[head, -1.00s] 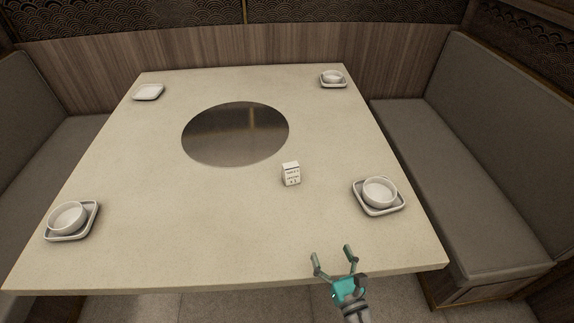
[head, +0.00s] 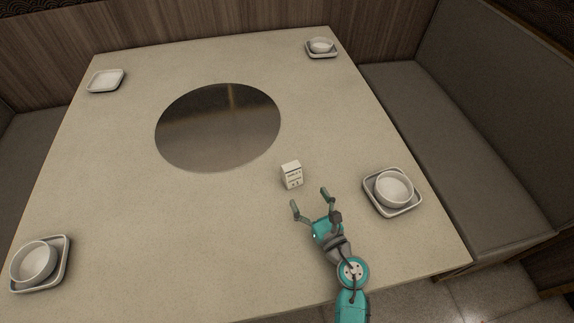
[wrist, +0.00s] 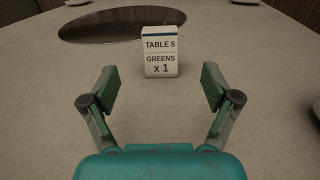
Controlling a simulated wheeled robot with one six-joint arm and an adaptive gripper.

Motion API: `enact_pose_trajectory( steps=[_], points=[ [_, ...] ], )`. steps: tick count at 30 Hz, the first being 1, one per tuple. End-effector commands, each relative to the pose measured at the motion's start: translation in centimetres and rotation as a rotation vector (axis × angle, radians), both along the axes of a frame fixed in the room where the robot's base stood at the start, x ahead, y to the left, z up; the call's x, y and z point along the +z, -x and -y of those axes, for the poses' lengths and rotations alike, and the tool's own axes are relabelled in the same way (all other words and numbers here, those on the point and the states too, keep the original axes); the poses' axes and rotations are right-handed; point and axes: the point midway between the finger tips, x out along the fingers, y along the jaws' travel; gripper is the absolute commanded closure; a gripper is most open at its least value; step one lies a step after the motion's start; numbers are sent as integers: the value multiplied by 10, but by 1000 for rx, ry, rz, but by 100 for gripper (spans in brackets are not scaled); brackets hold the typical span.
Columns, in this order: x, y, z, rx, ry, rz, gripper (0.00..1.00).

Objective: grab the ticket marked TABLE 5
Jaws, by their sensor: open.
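The ticket (head: 291,175) is a small white upright block on the table, near the dark round plate. In the wrist view the ticket (wrist: 160,52) reads "TABLE 5", "GREENS x 1", with a dark blue line along its top edge. My gripper (head: 310,197) is over the table, just in front of the ticket on the near side. In the wrist view my gripper (wrist: 160,88) is open and empty, its two fingers spread wider than the ticket. The ticket stands beyond the fingertips, about centred between them and not touched.
A white bowl on a square dish (head: 376,208) stands to the right of my gripper. The pale table (head: 180,240) has a flush dark round plate (head: 218,127). More dishes sit near the other corners. Benches flank the table. The surface around the ticket is clear.

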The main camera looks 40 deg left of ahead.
Motion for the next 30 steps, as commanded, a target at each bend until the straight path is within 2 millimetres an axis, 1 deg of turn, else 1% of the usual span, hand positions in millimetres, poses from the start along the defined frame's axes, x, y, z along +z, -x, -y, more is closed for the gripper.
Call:
enact_pose_trajectory(
  steps=[9, 17, 24, 27, 30],
  points=[
    [1, -19, -38, 2, 0, 1, 12],
    [1, -27, -53, 1, -1, 0, 12],
    [3, -43, -82, 2, -1, 0, 12],
    [2, -47, -91, 2, 0, 1, 12],
    [2, -50, -94, 0, 0, 1, 12]
  ],
)
